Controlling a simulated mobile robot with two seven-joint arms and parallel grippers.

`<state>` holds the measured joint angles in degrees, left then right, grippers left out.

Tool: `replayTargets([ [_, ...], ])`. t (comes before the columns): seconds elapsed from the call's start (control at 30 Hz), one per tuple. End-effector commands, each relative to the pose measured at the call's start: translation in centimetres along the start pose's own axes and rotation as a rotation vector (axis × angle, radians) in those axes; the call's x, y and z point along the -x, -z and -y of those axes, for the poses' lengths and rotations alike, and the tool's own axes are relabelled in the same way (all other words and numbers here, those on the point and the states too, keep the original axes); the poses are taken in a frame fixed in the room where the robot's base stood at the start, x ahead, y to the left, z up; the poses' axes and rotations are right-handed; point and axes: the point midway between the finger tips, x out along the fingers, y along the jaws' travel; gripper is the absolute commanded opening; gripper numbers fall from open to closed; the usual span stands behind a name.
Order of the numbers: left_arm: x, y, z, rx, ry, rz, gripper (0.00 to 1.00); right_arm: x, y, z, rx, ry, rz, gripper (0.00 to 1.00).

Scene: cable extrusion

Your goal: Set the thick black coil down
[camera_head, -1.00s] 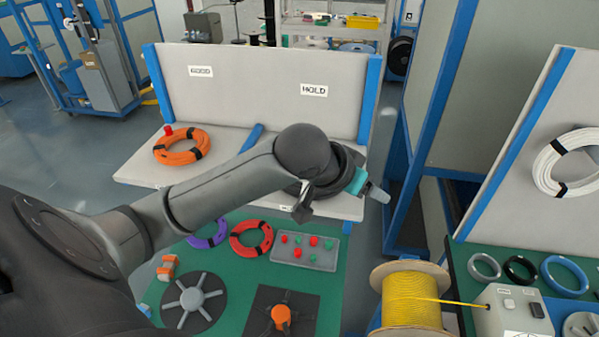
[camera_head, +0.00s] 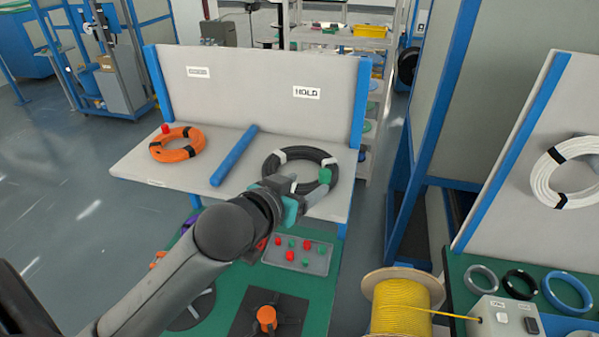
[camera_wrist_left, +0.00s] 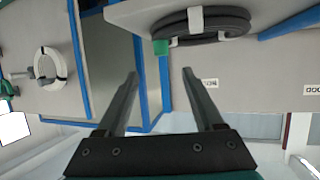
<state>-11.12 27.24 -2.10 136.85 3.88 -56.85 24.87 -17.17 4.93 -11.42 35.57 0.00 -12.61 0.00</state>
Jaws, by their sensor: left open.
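The thick black coil (camera_head: 269,169) lies flat on the right-hand part of the grey shelf, below the HOLD sign (camera_head: 306,92). It has white ties and a green tag (camera_head: 325,176) on its right side. My left gripper (camera_head: 306,187) is open and empty at the coil's near side, over the shelf's front edge. In the left wrist view the coil (camera_wrist_left: 232,22) is beyond the two spread fingers (camera_wrist_left: 160,73), apart from them. My right gripper is not in view.
A blue divider bar (camera_head: 234,155) separates the coil from an orange coil (camera_head: 178,152) on the left. Below the shelf are a green table with a tray of red and green pieces (camera_head: 298,256). A yellow cable spool (camera_head: 403,306) stands at the right.

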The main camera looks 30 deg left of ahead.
Motion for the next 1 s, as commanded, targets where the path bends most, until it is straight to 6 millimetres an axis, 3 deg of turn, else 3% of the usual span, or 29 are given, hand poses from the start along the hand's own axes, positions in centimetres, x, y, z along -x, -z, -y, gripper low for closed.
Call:
replayTargets([
  [0.3, -4.8, 0.1, 0.0, 0.002, -0.001, 0.002, 0.69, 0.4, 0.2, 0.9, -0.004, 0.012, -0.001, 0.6],
  [0.67, -6.9, 0.0, 0.0, 0.001, -0.001, 0.002, 0.69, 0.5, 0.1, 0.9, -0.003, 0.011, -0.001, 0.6],
  [1.0, -10.5, -0.2, 0.3, 0.001, -0.001, 0.002, 0.69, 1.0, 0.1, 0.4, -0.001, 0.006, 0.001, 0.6],
])
